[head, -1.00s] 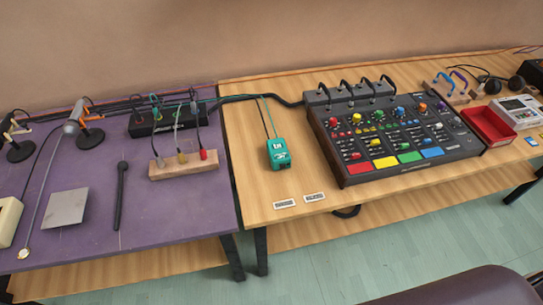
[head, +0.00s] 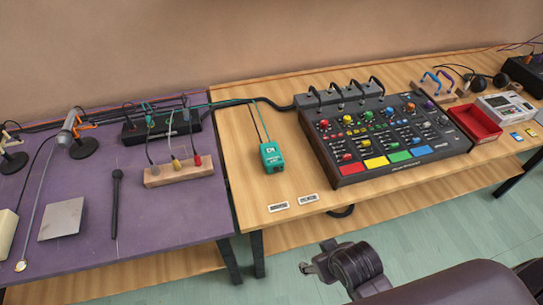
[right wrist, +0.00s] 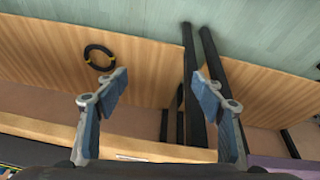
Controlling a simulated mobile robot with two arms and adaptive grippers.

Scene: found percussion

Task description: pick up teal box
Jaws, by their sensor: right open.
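The teal box (head: 272,158) sits on the wooden table, left of the mixer, with thin dark and teal cables running from its far end. It does not show in the right wrist view. My right gripper (right wrist: 160,85) is open and empty in the right wrist view, its two fingers wide apart, with the table edge, legs and lower shelf behind them. In the head view, part of my right arm shows low in front of the table, well short of the teal box. My left gripper is not in view.
A large mixer (head: 385,140) with coloured knobs stands right of the teal box. A wooden block with plugs (head: 179,172) is on the purple table (head: 140,230) at left. A red tray (head: 474,124) is farther right.

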